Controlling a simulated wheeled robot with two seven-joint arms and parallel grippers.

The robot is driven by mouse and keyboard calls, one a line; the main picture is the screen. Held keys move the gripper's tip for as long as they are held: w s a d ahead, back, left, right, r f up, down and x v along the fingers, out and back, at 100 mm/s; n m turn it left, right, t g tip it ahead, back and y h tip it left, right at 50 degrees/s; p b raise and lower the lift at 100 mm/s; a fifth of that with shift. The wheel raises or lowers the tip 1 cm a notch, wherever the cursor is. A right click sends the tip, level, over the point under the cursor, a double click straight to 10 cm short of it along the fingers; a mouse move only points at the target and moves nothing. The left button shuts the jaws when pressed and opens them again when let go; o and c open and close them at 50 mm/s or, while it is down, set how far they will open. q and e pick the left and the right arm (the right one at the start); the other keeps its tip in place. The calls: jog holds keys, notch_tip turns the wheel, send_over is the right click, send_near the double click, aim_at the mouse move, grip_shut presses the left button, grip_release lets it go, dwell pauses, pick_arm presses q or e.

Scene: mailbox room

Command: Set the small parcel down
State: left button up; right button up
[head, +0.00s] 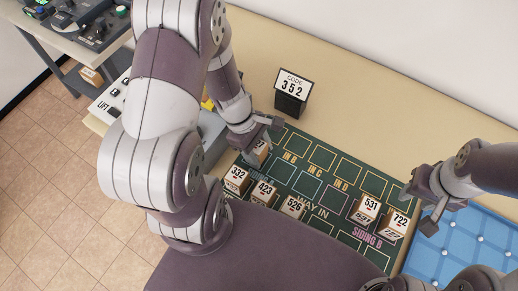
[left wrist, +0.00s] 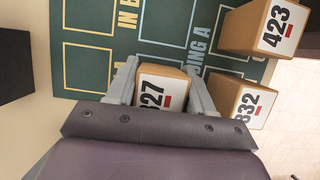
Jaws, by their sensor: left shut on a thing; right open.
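The small parcel (head: 262,149) is a brown box with a white label ending in 27. My left gripper (head: 258,138) is shut on it, over the left part of the green mat (head: 322,185), near the SIDING A lettering. In the left wrist view the parcel (left wrist: 162,88) sits between the two grey fingers (left wrist: 160,88). I cannot tell whether its underside touches the mat. My right gripper (head: 420,207) is open and empty, over the mat's right edge by the blue pad.
Parcels 332 (head: 236,179), 423 (head: 263,192) and 526 (head: 292,207) stand close by on the mat. Parcels 531 (head: 366,210) and 722 (head: 396,224) stand at SIDING B. A black CODE 352 sign (head: 292,94) stands behind. The upper outlined squares are empty.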

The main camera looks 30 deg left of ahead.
aim_at(259, 145)
pick_arm(q)
jog(key=o, duration=1.1)
jog(key=shift+d+f, duration=0.1)
notch_tip(259, 145, up, 13)
jog(key=m+t+y+p, duration=0.1)
jog(key=m+y, duration=0.3)
jog(key=m, duration=1.3)
jog(key=shift+w+a+r+m+t+y+p, duration=0.2)
jog(key=shift+a+m+t+y+p, duration=0.15)
jog(key=shift+p, duration=0.55)
